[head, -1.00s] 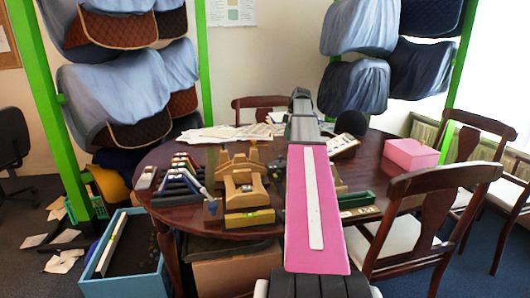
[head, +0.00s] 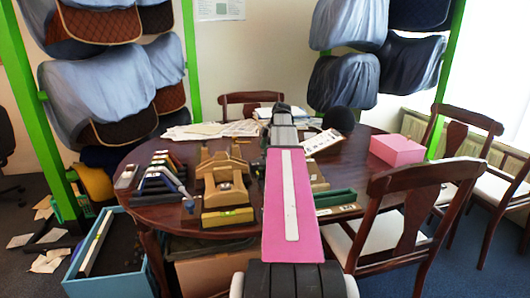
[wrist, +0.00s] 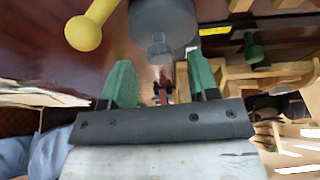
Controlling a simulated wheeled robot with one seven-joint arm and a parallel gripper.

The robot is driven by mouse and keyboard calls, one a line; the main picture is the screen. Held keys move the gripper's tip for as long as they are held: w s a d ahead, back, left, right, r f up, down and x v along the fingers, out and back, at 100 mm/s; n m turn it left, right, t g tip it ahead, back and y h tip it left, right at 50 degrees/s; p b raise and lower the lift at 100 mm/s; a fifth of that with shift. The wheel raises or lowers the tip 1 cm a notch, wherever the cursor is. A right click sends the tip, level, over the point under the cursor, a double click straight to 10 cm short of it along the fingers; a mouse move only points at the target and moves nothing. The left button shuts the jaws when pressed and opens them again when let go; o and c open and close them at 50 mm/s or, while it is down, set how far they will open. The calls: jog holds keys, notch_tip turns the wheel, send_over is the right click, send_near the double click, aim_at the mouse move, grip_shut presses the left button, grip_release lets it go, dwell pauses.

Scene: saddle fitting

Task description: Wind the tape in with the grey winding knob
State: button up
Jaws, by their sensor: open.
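My gripper (wrist: 160,68) shows in the wrist view with its two green fingers apart. Between and just beyond the fingertips is a small grey knob (wrist: 157,50), which looks like the winding knob. It stands in front of a larger round grey body (wrist: 165,18). I cannot tell whether a finger touches the knob. No tape can be made out clearly. In the head view my pink arm reaches over the table (head: 150,215), and the gripper and the grey knob cannot be made out there.
In the wrist view a yellow knob-ended handle (wrist: 83,33) is at upper left and a green knob (wrist: 253,48) at right. In the head view wooden stands (head: 224,182), a green tray (head: 335,198) and a pink box (head: 397,149) are on the table. A chair (head: 405,200) stands close at right.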

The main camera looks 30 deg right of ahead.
jog(key=shift+x, duration=0.85)
jog(key=c, duration=0.9)
jog(key=shift+s+a+m+t, duration=0.15)
jog(key=shift+m+t, duration=0.25)
jog(key=shift+m, duration=0.7)
jog(key=shift+m+t+h, duration=0.3)
jog(key=shift+m+t, duration=0.2)
jog(key=shift+m, duration=0.8)
jog(key=o, duration=0.9)
